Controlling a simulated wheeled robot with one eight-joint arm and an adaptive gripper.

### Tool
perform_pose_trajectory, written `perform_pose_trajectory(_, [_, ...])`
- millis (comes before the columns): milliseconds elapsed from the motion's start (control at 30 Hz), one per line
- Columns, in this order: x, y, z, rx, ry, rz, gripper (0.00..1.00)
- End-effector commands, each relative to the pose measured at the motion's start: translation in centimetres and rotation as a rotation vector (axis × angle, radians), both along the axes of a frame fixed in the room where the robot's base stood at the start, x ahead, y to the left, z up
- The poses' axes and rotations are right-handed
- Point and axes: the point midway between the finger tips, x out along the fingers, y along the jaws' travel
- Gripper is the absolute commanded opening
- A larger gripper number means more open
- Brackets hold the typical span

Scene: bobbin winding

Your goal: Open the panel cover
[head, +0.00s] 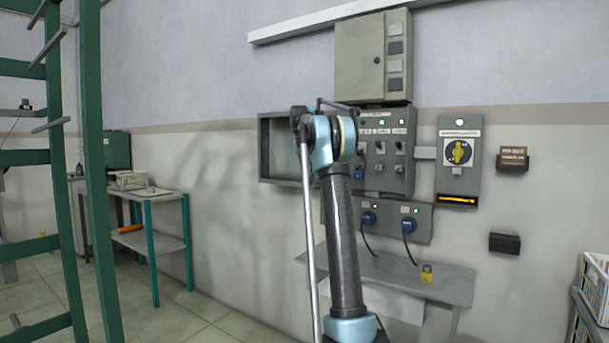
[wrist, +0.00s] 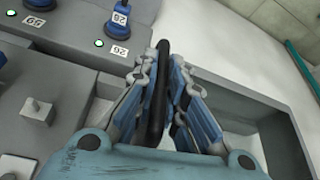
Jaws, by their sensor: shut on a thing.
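The grey panel cover (head: 284,150) looks like a shallow framed door, swung out to the left of the switch panel (head: 398,155). The panel's switches and green lights are exposed. My gripper (wrist: 163,88) is shut on a black bar-like handle (wrist: 158,95) in the wrist view, with blue finger pads on both sides. A recessed grey frame, apparently the cover (wrist: 290,140), shows to the right of the fingers. In the head view my arm hides the gripper, the handle and the cover's right side.
A tall cabinet (head: 362,60) is above the panel. A unit with a yellow rotary switch (head: 458,153) is to its right. Below are blue plugs (head: 368,218) with hanging cables and a grey shelf (head: 440,283) with a yellow padlock (head: 427,273). A bench (head: 160,200) stands left.

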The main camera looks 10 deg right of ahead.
Motion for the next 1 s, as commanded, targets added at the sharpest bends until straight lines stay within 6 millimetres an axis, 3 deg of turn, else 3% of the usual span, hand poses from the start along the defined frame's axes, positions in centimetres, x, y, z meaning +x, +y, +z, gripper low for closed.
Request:
perform_pose_trajectory(300, [0.0, -0.2, 0.0, 0.000, -0.001, -0.001, 0.00])
perform_pose_trajectory(333, [0.0, -0.2, 0.0, 0.000, -0.001, -0.002, 0.18])
perform_pose_trajectory(400, [0.0, -0.2, 0.0, 0.000, -0.001, -0.002, 0.31])
perform_pose_trajectory(767, [-0.1, -0.3, 0.2, -0.001, -0.001, -0.002, 0.31])
perform_pose_trajectory(1000, [-0.9, 0.3, 2.6, -0.001, -0.001, -0.002, 0.31])
